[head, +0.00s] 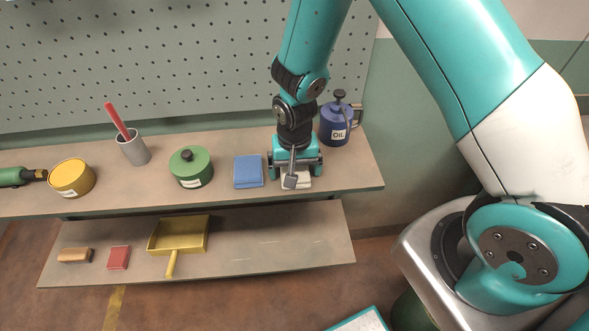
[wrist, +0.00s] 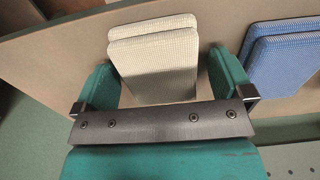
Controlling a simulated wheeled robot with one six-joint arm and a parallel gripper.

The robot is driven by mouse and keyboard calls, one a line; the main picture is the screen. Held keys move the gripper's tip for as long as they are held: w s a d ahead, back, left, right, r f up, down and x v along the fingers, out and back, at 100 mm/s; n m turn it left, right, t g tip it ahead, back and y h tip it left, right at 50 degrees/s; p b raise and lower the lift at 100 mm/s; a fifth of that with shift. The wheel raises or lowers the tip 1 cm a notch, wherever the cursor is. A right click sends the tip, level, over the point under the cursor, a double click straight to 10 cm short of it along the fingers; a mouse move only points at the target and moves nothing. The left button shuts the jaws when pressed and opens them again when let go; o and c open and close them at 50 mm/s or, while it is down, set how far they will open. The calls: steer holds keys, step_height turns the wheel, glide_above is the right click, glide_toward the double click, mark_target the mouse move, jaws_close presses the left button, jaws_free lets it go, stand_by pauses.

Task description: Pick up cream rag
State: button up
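The cream rag (wrist: 155,62) is a folded, textured pad lying on the upper shelf. In the head view the cream rag (head: 297,181) is partly hidden under my gripper (head: 295,172). My gripper is pointed down over the rag. In the wrist view my gripper (wrist: 163,85) is open, with one green finger on each side of the rag. I cannot tell how far the fingertips are above the shelf.
A folded blue rag (head: 248,171) lies close beside the cream one. A blue oil can (head: 336,123) stands behind my gripper to the right. A green round tin (head: 191,168) is further left. The pegboard (head: 180,60) rises behind the shelf (head: 345,178).

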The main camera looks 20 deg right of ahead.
steer(key=c, duration=0.8)
step_height(320, 180, up, 20)
steer(key=b, duration=0.2)
steer(key=shift+b, duration=0.35)
steer(key=shift+c, duration=0.2)
